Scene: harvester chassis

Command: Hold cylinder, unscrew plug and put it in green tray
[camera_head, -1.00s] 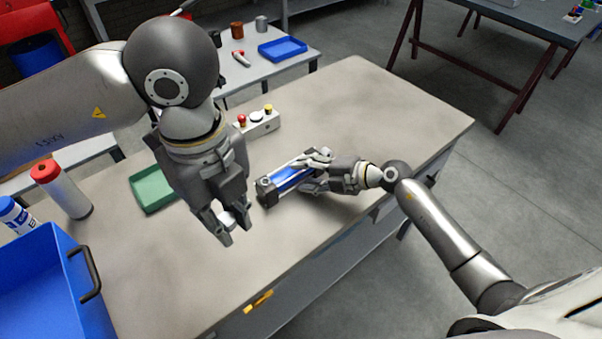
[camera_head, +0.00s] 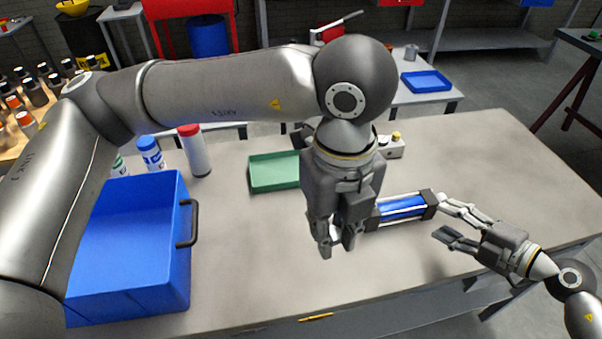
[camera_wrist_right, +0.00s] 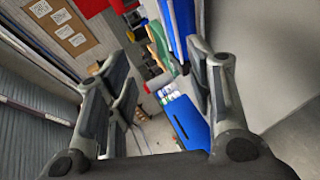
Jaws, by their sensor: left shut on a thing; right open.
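The blue cylinder (camera_head: 403,207) with dark end blocks and silver rods lies on the grey table. My left gripper (camera_head: 334,245) points down just left of the cylinder's left end. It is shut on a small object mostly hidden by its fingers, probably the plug. My right gripper (camera_head: 450,223) is open beside the cylinder's right end, with one finger close to the end block; I cannot tell if they touch. In the right wrist view, a blue strip, probably the cylinder (camera_wrist_right: 180,22), passes near the right finger. The green tray (camera_head: 272,172) is empty, behind and left of my left gripper.
A large blue bin (camera_head: 130,250) stands at the left of the table, with a red-capped bottle (camera_head: 195,152) and blue-white bottles behind it. A button box (camera_head: 393,146) sits behind my left gripper. The table between bin and left gripper is clear.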

